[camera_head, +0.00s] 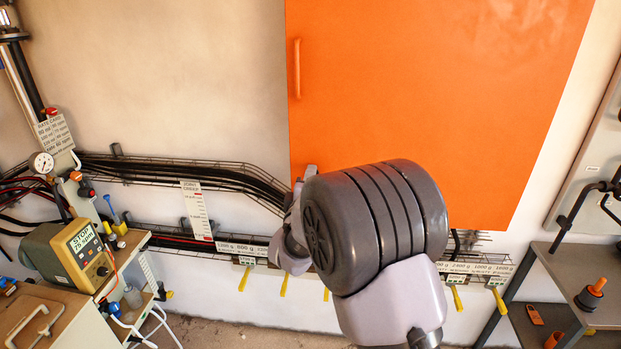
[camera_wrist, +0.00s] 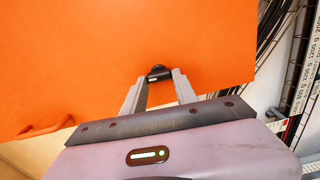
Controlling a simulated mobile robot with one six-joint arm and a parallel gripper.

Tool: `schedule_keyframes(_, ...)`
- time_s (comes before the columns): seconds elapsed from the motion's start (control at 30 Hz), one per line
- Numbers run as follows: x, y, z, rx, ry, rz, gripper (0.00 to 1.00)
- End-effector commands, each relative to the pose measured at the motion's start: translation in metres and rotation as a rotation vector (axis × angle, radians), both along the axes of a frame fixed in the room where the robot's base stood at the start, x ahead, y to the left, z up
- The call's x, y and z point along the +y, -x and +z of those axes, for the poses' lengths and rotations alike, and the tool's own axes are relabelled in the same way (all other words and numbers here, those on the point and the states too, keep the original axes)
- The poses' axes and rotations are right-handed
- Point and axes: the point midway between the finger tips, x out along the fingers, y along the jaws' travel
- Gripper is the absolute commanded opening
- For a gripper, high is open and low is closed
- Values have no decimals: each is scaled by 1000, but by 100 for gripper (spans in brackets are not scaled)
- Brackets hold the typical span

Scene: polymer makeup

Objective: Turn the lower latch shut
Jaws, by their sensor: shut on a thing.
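The orange cabinet door (camera_head: 430,90) fills the upper middle of the head view and the top of the wrist view (camera_wrist: 80,60). The lower latch (camera_wrist: 158,72) is a small dark piece at the door's edge area, seen between my fingertips in the wrist view. My gripper (camera_wrist: 158,80) is shut on it, one pale finger on each side. In the head view my gripper (camera_head: 305,178) is at the door's lower left corner, and my own wrist and arm hide part of that edge. I cannot see the latch itself there, and its exact angle is hard to tell.
An orange door handle (camera_head: 297,68) stands out higher on the door's left edge. A wire cable tray (camera_head: 180,168) runs along the wall below and left. A bench with a stirrer motor (camera_head: 70,250) is at left; a grey shelf (camera_head: 570,265) stands at right.

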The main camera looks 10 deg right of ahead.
Motion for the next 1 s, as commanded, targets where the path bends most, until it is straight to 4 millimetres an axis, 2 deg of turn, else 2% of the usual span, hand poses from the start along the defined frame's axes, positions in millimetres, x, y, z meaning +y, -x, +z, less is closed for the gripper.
schedule_keyframes(0.3,0,0,0,23,75,1,0)
schedule_keyframes(0.77,0,0,0,26,82,1,0)
schedule_keyframes(0.8,0,0,0,26,82,1,42)
schedule_keyframes(0.87,0,0,0,26,82,1,54)
schedule_keyframes(1.0,0,0,0,26,81,0,56)
